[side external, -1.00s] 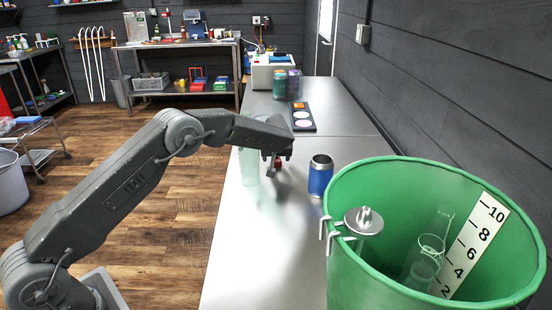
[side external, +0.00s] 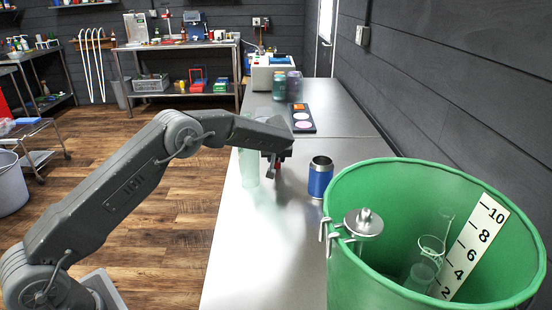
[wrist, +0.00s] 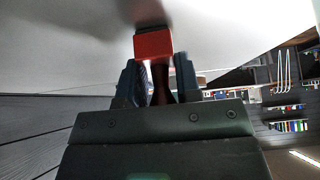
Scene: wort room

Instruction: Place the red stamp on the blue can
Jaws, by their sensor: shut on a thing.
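The blue can (side external: 320,181) stands upright on the metal bench, with a dark grey top. My gripper (side external: 272,170) is over the bench to the left of the can and apart from it. In the wrist view, the red stamp (wrist: 153,44) has a red block and a dark handle, and my gripper (wrist: 159,82) is shut on the handle between its two fingers. In the side view the stamp is mostly hidden by the gripper.
A tall pale-green clear cylinder (side external: 249,168) stands just left of my gripper. A large green bucket (side external: 350,262) with a clip-on metal fitting (side external: 363,223) fills the front right. A dark palette (side external: 303,118) and jars (side external: 287,85) lie farther back. Bench between is clear.

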